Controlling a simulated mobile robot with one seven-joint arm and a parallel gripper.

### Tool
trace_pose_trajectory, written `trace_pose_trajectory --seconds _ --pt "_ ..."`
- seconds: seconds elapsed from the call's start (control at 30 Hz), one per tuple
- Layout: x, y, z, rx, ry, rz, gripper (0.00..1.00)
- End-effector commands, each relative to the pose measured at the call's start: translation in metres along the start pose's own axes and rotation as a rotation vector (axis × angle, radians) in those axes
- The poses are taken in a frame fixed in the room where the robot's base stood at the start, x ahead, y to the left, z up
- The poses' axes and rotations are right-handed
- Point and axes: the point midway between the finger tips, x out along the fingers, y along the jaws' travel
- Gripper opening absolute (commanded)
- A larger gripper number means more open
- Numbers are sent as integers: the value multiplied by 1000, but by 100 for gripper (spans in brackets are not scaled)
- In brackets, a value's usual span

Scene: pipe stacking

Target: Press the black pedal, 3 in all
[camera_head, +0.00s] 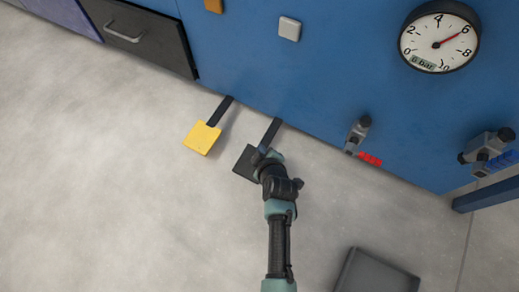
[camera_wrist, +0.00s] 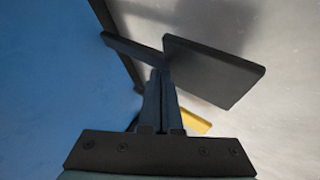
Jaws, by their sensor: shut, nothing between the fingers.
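The black pedal (camera_head: 244,162) is a flat square plate on a dark bar that comes from the foot of the blue panel. In the wrist view the black pedal (camera_wrist: 212,72) is just beyond my fingertips. My gripper (camera_head: 262,152) is shut and empty, at the right edge of the plate beside its bar. In the wrist view my gripper (camera_wrist: 160,72) shows both fingers together, their tips by the pedal's near corner. Whether the tips touch the pedal I cannot tell. Part of the pedal is hidden behind my gripper in the head view.
A yellow pedal (camera_head: 202,138) is left of the black one. The blue panel (camera_head: 300,90) carries a round gauge (camera_head: 439,36), a white button (camera_head: 289,28), an orange button (camera_head: 214,5) and grey valve-like fittings (camera_head: 358,134). A dark box (camera_head: 378,274) stands at the lower right. Left floor is clear.

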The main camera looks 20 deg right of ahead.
Motion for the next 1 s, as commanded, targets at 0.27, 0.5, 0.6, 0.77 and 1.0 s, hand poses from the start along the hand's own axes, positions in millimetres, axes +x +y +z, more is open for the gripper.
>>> trace_pose_trajectory --seconds 0.27,0.5,0.6,0.77,1.0 --pt "3 -2 2 0 0 0 0" --pt "5 -4 3 -1 0 0 0" --pt "6 -4 4 -1 0 -1 0" --pt "7 -6 5 -1 0 -1 0" --pt "9 -7 6 -1 0 -1 0"
